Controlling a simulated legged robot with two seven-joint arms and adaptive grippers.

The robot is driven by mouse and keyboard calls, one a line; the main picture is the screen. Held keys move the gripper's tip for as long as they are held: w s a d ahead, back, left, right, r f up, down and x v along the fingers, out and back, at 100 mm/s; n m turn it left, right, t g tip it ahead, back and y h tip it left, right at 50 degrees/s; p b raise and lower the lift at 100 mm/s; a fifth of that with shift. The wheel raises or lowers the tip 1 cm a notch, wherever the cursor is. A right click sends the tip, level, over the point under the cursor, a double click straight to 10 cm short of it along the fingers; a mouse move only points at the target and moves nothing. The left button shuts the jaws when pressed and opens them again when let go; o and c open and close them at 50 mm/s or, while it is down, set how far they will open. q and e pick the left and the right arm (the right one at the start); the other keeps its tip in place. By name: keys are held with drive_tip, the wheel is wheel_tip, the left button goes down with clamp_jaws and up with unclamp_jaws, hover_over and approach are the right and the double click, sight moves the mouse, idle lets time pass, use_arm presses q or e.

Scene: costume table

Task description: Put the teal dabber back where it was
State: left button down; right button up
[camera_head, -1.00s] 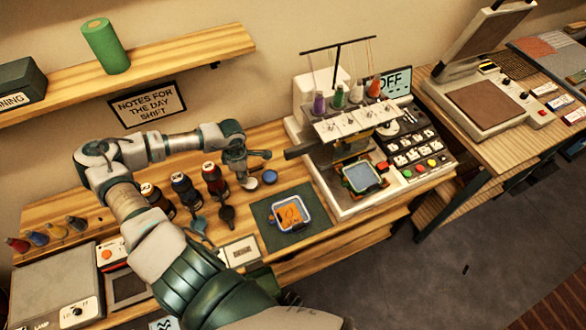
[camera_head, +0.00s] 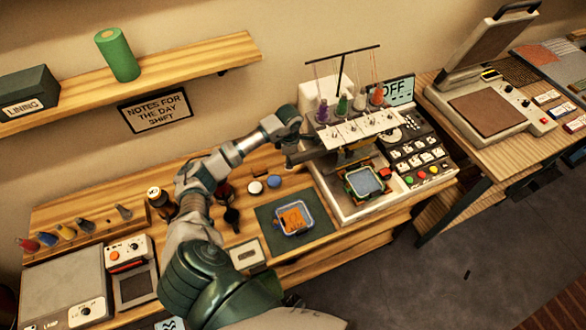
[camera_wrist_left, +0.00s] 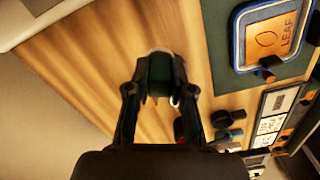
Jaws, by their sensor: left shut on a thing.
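In the left wrist view my left gripper (camera_wrist_left: 160,92) is shut on a dark teal thing, which looks like the teal dabber (camera_wrist_left: 160,74). It is seen end-on, with a pale edge at its far end, above bare wood. In the head view my left arm reaches over the bench to the embroidery machine's left side; the held dabber cannot be made out there. A dark dabber (camera_head: 232,216) lies before the bottles. My right gripper is not in view.
A brown bottle (camera_head: 160,203) and a red bottle (camera_head: 223,192) stand along the bench, partly behind my arm. White (camera_head: 256,187) and blue (camera_head: 273,181) caps lie near the green mat (camera_head: 322,226). The embroidery machine (camera_head: 350,130) is close on the right.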

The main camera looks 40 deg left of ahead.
use_arm(q)
drive_tip(key=f, duration=0.1)
drive_tip(key=w+f, duration=0.1)
drive_tip(key=f, duration=0.1)
drive_tip(key=shift+w+d, duration=0.15)
drive_tip(key=shift+d, duration=0.15)
drive_tip(key=shift+a+f, duration=0.15)
drive_tip(key=shift+f, duration=1.9)
drive_tip(key=c, duration=1)
unclamp_jaws()
drive_tip(key=shift+f, duration=0.1)
wheel_tip(320, 180, up, 8)
drive_tip(key=shift+f, duration=0.15)
drive_tip(key=shift+f, duration=0.1)
